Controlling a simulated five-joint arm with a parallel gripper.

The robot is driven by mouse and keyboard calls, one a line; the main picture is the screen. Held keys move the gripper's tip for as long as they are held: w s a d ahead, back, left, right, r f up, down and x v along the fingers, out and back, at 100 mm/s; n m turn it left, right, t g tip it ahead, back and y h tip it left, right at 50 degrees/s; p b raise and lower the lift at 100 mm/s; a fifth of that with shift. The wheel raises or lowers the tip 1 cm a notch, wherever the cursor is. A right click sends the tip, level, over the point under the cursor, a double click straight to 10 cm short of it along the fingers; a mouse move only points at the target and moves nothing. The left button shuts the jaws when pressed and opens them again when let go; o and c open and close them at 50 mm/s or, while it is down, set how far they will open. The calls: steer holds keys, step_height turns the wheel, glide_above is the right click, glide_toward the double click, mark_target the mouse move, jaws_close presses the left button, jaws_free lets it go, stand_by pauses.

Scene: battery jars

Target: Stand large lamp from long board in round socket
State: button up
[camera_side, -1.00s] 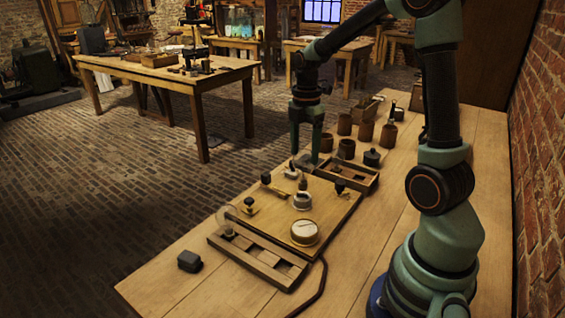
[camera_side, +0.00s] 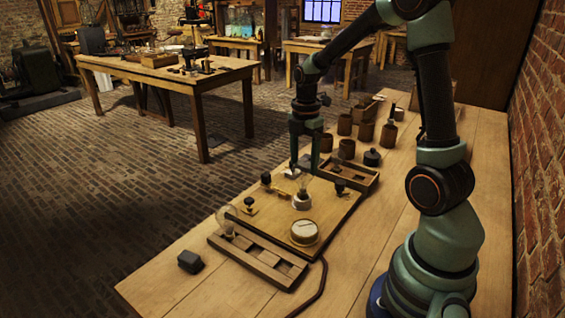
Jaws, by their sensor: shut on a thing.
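My gripper (camera_side: 304,170) points down over the wooden base board (camera_side: 268,222). It is shut on a clear glass lamp (camera_side: 303,186), which is hard to make out between and below the fingers. The lamp looks upright, right above the pale round socket (camera_side: 302,202). I cannot tell whether its foot touches the socket or is inside it. Another clear glass lamp (camera_side: 227,216) stands at the left end of the long slotted board (camera_side: 258,262) at the front.
A round white-faced dial (camera_side: 304,233) and dark-knobbed fittings (camera_side: 249,206) stand on the base board. A divided wooden tray (camera_side: 359,178) lies behind it, with several brown jars (camera_side: 346,149) beyond. A dark block (camera_side: 190,262) sits front left. The front tabletop is mostly clear.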

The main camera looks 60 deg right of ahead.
steer(key=shift+f, duration=0.55)
stand_by(0.8)
steer(key=o, duration=1.3)
steer(key=shift+c, duration=0.2)
steer(key=shift+r, duration=5.5)
steer(key=s+a+r+m+t, duration=0.1)
steer(key=s+a+m+t, duration=0.1)
steer(key=a+m, duration=0.5)
steer(key=s+a+m+t, duration=0.3)
steer(key=s+a+m, duration=0.1)
steer(key=a+m, duration=0.4)
steer(key=shift+s+a+r+m+t, duration=0.3)
steer(key=shift+a+r, duration=0.1)
steer(key=shift+a, duration=0.1)
